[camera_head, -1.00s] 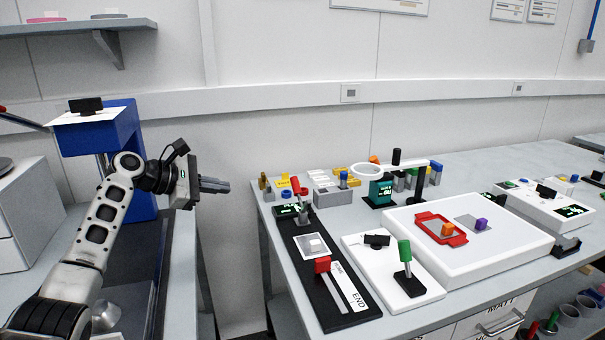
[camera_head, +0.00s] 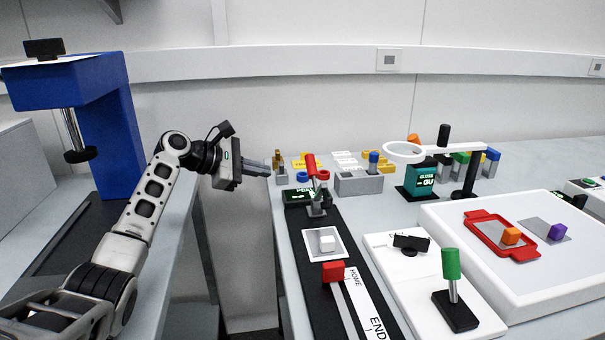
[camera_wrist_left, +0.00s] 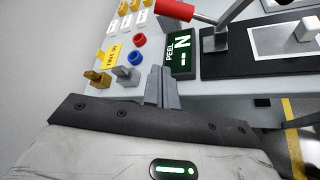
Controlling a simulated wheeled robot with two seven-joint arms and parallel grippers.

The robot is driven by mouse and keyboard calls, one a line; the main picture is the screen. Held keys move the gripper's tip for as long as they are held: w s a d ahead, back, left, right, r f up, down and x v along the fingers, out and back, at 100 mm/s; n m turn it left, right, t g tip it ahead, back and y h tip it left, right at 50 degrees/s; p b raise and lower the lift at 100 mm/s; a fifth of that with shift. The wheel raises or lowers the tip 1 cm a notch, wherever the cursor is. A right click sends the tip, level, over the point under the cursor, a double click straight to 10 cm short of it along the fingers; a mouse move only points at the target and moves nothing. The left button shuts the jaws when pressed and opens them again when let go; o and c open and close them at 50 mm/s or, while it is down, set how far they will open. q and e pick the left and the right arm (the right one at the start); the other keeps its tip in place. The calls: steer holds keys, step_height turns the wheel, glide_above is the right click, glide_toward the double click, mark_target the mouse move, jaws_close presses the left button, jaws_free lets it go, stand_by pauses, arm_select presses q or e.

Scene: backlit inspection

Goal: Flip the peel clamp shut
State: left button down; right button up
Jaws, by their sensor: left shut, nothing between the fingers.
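The peel clamp (camera_head: 311,168) is a red-handled lever on a small grey base at the far end of a black strip. Its handle stands raised, tilted slightly from upright. A white piece (camera_head: 327,243) lies on the pale plate along the strip. In the left wrist view the red handle (camera_wrist_left: 165,9) is at the top, beyond my fingers. My left gripper (camera_head: 268,170) is shut and empty, just left of the clamp and apart from it. It also shows in the left wrist view (camera_wrist_left: 163,86). My right gripper is not in view.
A green PEEL display (camera_wrist_left: 181,57) sits beside the clamp. A red slider block (camera_head: 333,271) stands on the strip's near part. Blue and red round buttons (camera_wrist_left: 138,40) and a yellow label are near my fingers. A magnifier ring (camera_head: 404,151) stands to the right.

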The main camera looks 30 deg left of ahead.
mark_target(293, 191)
arm_select(q)
steer(key=shift+r, duration=0.1)
steer(key=b+x, duration=0.1)
steer(key=x, duration=0.8)
steer(key=shift+w+d, duration=0.3)
steer(key=shift+d, duration=0.05)
steer(key=shift+s+d+r+p, duration=0.25)
steer(key=shift+d+r+p, duration=0.05)
steer(key=shift+r, duration=0.2)
steer(key=shift+s+d+r+p, duration=0.25)
steer(key=shift+r+p, duration=0.05)
steer(key=shift+r, duration=0.25)
steer(key=shift+s+d+r, duration=0.15)
steer(key=shift+d+r, duration=0.15)
steer(key=shift+r, duration=0.1)
steer(key=shift+r+p, duration=0.2)
steer(key=shift+p, duration=0.15)
steer(key=shift+s, duration=0.1)
